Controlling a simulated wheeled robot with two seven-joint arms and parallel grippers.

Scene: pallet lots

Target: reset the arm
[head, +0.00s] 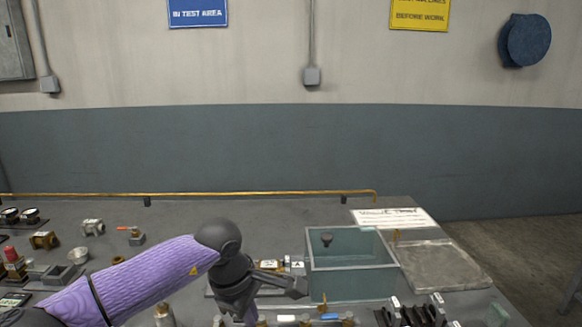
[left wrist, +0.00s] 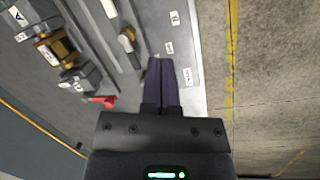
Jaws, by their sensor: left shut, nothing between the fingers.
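My left arm, in a purple sleeve, comes in from the left in the head view. My left gripper (head: 250,316) points down over the front part of the bench, left of the glass tank (head: 352,285), apart from it as far as I can tell. In the left wrist view its dark fingers (left wrist: 162,64) are together with nothing between them. They point over the pale labelled strip at the bench edge. My right gripper is not in view.
Valves and brass fittings (head: 45,240) stand on the bench at left. A flat metal tray (head: 440,267) and a paper sign (head: 393,217) lie at right. Dark clips (head: 412,315) stand at the front. A brass pipe (head: 250,193) runs along the back. Bare floor (left wrist: 275,80) lies beyond the edge.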

